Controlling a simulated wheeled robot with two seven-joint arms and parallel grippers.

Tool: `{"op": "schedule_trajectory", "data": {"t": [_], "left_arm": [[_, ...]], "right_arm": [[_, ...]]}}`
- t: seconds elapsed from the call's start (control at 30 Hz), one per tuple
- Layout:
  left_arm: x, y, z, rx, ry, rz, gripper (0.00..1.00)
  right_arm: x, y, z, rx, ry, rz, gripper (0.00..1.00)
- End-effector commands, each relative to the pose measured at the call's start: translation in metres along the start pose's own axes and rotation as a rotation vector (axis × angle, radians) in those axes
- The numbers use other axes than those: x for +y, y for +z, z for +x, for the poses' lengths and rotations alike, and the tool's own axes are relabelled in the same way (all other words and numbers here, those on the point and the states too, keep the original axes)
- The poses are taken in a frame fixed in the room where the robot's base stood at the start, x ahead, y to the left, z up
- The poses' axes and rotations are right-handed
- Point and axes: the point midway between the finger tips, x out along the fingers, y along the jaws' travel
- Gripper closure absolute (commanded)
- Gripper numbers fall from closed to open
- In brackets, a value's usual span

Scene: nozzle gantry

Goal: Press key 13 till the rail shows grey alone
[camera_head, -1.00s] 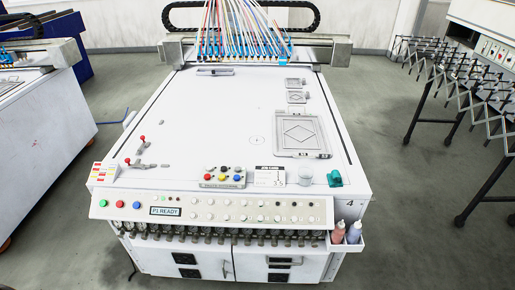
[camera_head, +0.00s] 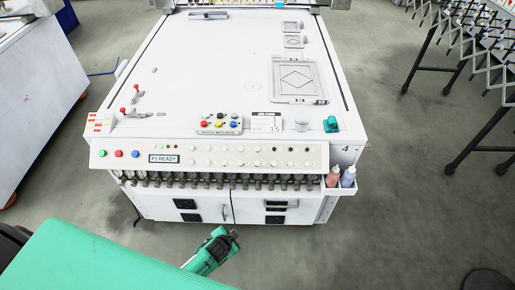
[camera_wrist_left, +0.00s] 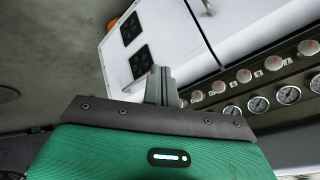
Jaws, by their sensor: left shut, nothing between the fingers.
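The control panel (camera_head: 210,155) runs along the front of the white machine, with two rows of small round keys, mostly white with a few dark ones. Its key numbers are too small to read, so I cannot tell which is key 13. A small display (camera_head: 164,158) on it seems to end in READY. My left gripper (camera_head: 234,236) is shut and empty, low in front of the cabinet doors and below the panel. In the left wrist view its closed fingers (camera_wrist_left: 160,86) point towards the cabinet front. The coloured hoses at the rail are out of view.
Gauges and knobs (camera_wrist_left: 259,104) line the front below the panel. Red, green and blue buttons (camera_head: 119,154) sit at the panel's left. A button box (camera_head: 219,122) stands on the table.

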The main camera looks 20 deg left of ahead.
Motion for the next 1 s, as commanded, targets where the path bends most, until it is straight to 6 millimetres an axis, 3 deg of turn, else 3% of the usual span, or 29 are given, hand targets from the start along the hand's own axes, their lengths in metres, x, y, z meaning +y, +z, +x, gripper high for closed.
{"op": "schedule_trajectory", "data": {"t": [0.03, 0.27, 0.6, 0.8, 1.0], "left_arm": [[-0.015, -0.024, -0.003, 0.035, -0.027, 0.025, 1.00], [-0.076, -0.118, -0.028, 0.171, -0.150, 0.137, 1.00], [-0.153, -0.244, -0.099, 0.351, -0.358, 0.280, 1.00], [-0.180, -0.289, -0.138, 0.418, -0.451, 0.327, 1.00], [-0.190, -0.305, -0.154, 0.442, -0.488, 0.346, 1.00]], "right_arm": [[0.000, 0.000, -0.001, 0.000, 0.000, 0.000, 1.00], [0.000, 0.000, -0.002, 0.000, 0.000, 0.000, 1.00], [0.000, -0.001, -0.005, 0.000, 0.000, 0.000, 1.00], [0.000, -0.001, -0.006, 0.000, 0.000, 0.000, 1.00], [0.000, -0.001, -0.006, 0.000, 0.000, 0.000, 1.00]]}}
